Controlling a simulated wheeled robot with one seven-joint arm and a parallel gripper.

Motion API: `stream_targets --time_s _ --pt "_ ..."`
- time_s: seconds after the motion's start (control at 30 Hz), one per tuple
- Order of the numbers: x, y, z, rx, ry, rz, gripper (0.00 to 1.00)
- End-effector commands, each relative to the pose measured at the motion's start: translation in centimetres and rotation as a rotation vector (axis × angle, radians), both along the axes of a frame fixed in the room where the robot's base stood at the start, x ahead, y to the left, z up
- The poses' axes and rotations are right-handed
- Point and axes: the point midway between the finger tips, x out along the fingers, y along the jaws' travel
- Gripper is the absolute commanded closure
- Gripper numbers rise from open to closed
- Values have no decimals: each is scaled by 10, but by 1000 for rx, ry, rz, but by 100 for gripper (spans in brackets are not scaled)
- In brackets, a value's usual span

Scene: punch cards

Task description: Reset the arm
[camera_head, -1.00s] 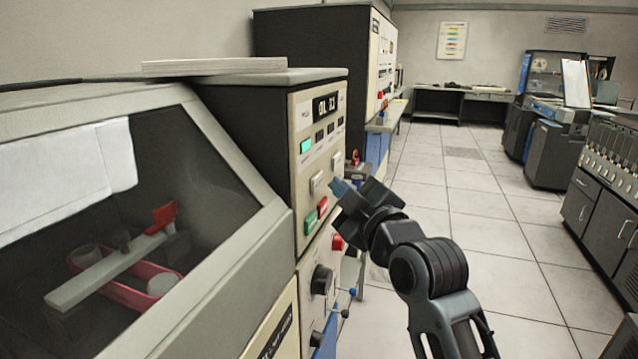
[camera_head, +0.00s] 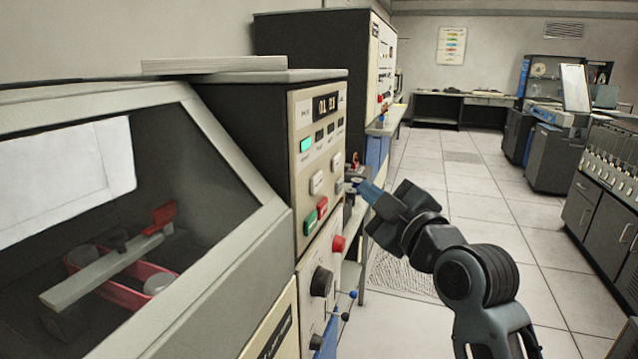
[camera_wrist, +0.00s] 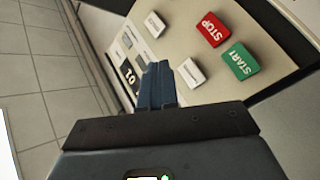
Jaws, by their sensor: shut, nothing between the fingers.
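My gripper (camera_head: 364,190) is shut and empty, with its blue fingertips close together. In the head view it is in the air just right of the machine's control panel (camera_head: 303,228), pointing left toward it. In the wrist view the shut fingers (camera_wrist: 157,84) show in front of the panel, apart from its buttons as far as I can tell. The panel carries a green START button (camera_wrist: 240,61), a red STOP button (camera_wrist: 211,29) and white buttons (camera_wrist: 192,73).
A glass-covered machine (camera_head: 215,255) fills the left side. A black knob (camera_head: 321,281) and blue-tipped levers (camera_head: 352,294) stick out lower on the panel. A tall cabinet (camera_head: 330,55) stands behind. Open tiled floor (camera_head: 480,215) lies to the right, with dark cabinets (camera_head: 590,205) beyond.

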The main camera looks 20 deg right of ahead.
Motion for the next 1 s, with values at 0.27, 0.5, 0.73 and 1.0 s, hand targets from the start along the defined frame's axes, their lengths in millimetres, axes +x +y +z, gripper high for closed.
stream_targets --time_s 0.27,0.5,0.73,1.0 --pt "-1 0 -2 4 3 -1 100" --pt "-39 2 -60 109 59 -30 100" --pt "-114 5 -134 276 134 -83 100" --pt "-214 8 -191 447 208 -140 100"
